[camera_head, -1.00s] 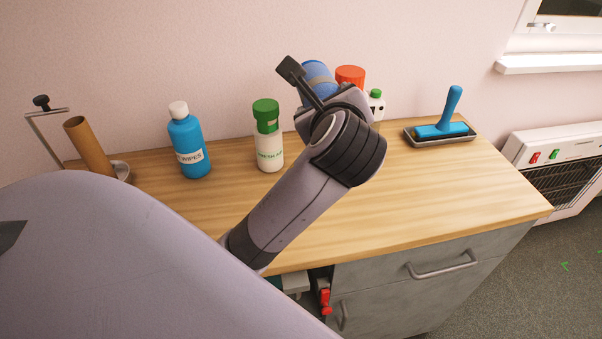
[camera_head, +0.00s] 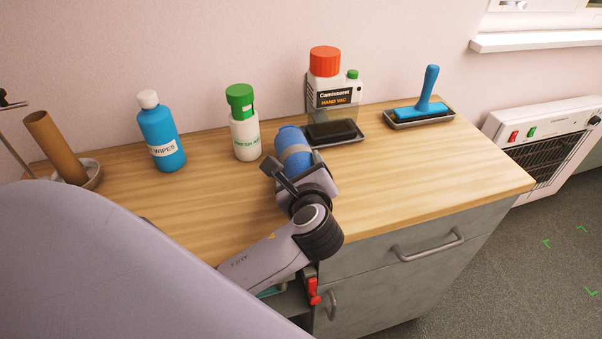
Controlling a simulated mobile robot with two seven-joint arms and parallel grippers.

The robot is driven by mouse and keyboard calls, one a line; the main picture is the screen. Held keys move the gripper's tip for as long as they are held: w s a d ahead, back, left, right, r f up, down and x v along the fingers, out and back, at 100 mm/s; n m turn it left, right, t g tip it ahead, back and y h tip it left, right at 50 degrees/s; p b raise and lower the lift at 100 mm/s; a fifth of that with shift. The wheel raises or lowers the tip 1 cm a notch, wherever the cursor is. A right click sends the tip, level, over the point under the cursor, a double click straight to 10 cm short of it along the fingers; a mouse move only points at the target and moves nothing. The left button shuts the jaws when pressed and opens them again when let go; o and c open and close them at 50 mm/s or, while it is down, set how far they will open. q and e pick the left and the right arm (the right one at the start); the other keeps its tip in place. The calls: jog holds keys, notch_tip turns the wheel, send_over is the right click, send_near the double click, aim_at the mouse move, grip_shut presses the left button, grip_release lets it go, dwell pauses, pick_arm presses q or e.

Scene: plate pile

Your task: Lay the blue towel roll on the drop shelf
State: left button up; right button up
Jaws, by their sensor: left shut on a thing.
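The gripper hides the roll's lower end, so I cannot tell whether the roll touches the worktop. I cannot make out for certain which surface is the drop shelf. My right gripper is not in view.
Behind the roll are a green-capped bottle (camera_head: 244,135) and a red-capped hand vac container (camera_head: 325,65) with a dark tray (camera_head: 361,137). A blue wipes bottle (camera_head: 160,138) and cardboard tube (camera_head: 55,147) stand left. The worktop's right front is clear.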

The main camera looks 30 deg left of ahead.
pick_arm(q)
jog(key=shift+f, duration=0.2)
jog(key=o, duration=1.2)
jog(key=shift+f, duration=0.1)
jog(key=shift+c, duration=0.2)
